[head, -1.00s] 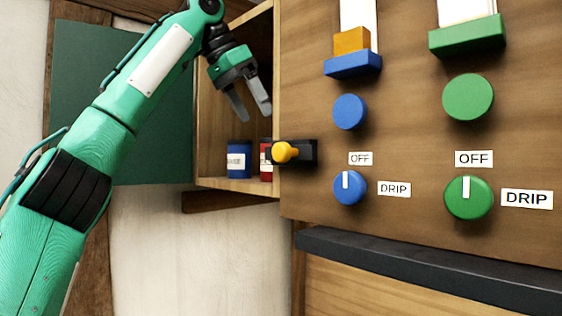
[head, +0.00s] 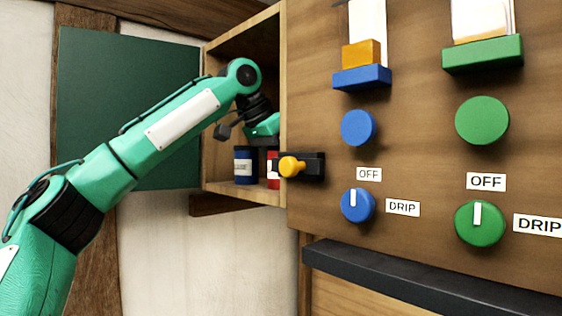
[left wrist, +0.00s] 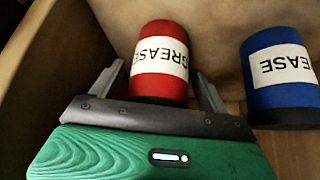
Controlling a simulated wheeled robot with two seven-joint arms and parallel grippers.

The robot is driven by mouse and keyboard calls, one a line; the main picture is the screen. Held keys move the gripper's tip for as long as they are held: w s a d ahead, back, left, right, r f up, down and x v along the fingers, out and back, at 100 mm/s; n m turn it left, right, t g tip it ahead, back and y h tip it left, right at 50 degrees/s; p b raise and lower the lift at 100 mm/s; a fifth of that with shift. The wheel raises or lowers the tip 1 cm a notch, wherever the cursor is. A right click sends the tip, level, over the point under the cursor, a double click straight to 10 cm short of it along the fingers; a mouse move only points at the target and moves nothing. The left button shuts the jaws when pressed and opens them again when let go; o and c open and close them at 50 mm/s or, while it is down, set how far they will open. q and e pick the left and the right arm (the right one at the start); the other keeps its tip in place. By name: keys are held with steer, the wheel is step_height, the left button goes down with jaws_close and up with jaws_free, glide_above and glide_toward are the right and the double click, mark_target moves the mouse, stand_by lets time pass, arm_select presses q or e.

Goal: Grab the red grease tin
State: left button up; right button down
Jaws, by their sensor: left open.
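The red grease tin (head: 272,169) stands in the open wooden cupboard, partly hidden behind the yellow-knobbed latch in the head view. In the left wrist view the red tin (left wrist: 160,62) has a white GREASE label, upside down in the picture. My left gripper (left wrist: 159,72) is open, with one finger on each side of the red tin. Small gaps seem to show between the fingers and the tin. In the head view the cupboard's side panel hides my fingers. My right gripper is in neither view.
A blue grease tin (head: 245,166) stands beside the red one, close to my finger in the wrist view (left wrist: 280,75). The cupboard door (head: 125,110) is open at left. The yellow latch knob (head: 291,167) and the control panel (head: 420,140) border the right.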

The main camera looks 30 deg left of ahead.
arm_select(q)
steer(key=shift+s+d, duration=0.1)
steer(key=shift+c, duration=0.9)
steer(key=c, duration=1.1)
steer(key=shift+o, duration=0.2)
steer(key=shift+r, duration=0.2)
